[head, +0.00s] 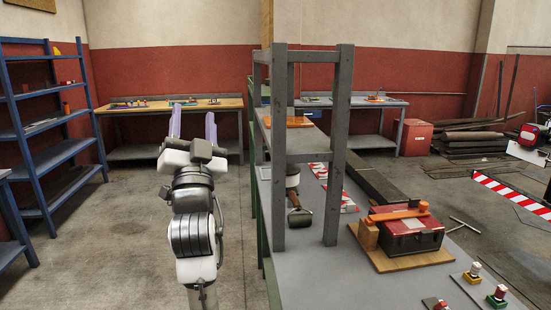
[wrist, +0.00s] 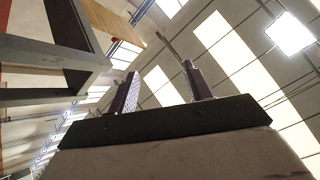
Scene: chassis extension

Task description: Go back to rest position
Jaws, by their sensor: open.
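My gripper (head: 193,125) is raised in the head view, left of the grey shelf frame, with its two purple fingers pointing up. The fingers stand apart with nothing between them. In the wrist view my gripper (wrist: 160,90) shows both fingers spread against the ceiling lights, and it holds nothing. My arm stands upright below it, over the floor beside the workbench.
The grey workbench (head: 330,270) with its shelf frame (head: 279,150) is close on the right. On it are a red toolbox (head: 405,236) and several push buttons (head: 470,273). A blue shelf (head: 50,165) stands left. Floor (head: 110,260) is clear between.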

